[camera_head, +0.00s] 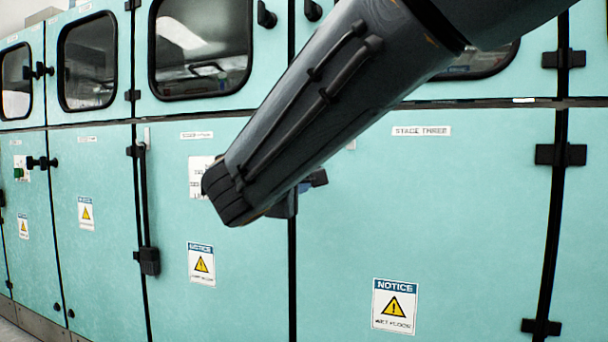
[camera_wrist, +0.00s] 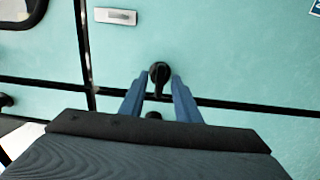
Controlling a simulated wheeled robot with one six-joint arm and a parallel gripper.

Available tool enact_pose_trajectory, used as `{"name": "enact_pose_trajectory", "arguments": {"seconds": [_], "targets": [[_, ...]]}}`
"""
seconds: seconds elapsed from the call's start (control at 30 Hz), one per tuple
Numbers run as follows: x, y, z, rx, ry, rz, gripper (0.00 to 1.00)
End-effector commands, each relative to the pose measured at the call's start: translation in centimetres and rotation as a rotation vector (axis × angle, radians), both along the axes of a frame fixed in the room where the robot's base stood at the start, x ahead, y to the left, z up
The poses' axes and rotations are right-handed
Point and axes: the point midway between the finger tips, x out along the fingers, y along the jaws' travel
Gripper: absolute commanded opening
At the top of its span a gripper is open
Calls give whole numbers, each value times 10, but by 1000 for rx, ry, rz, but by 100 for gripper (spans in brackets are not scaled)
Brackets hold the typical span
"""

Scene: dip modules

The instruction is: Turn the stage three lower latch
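The stage three lower door (camera_head: 430,220) is a teal panel with a "STAGE THREE" label (camera_head: 421,131). In the wrist view a black latch (camera_wrist: 159,74) with a rounded head shows between and just beyond the tips of my gripper (camera_wrist: 159,84). The two blue fingers stand apart on either side of it, with small gaps visible. I cannot tell its depth from the tips. In the head view my arm hides most of this spot; a dark piece (camera_head: 315,180), perhaps part of the latch, shows beside the arm's lower edge.
Black hinges (camera_head: 560,155) line the door's right edge. Upper windowed doors have black latches (camera_head: 266,15) above. A yellow-triangle notice sticker (camera_head: 394,306) is low on the stage three door. The door to the left has a similar sticker (camera_head: 201,264).

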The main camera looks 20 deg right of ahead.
Motion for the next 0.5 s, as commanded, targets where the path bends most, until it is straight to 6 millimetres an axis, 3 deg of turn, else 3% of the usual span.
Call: {"name": "enact_pose_trajectory", "arguments": {"seconds": [0.27, 0.5], "targets": [[-3, 1, 0, 0, 0, -2, 30], [-30, 23, 2, 0, 0, 2, 30]]}}
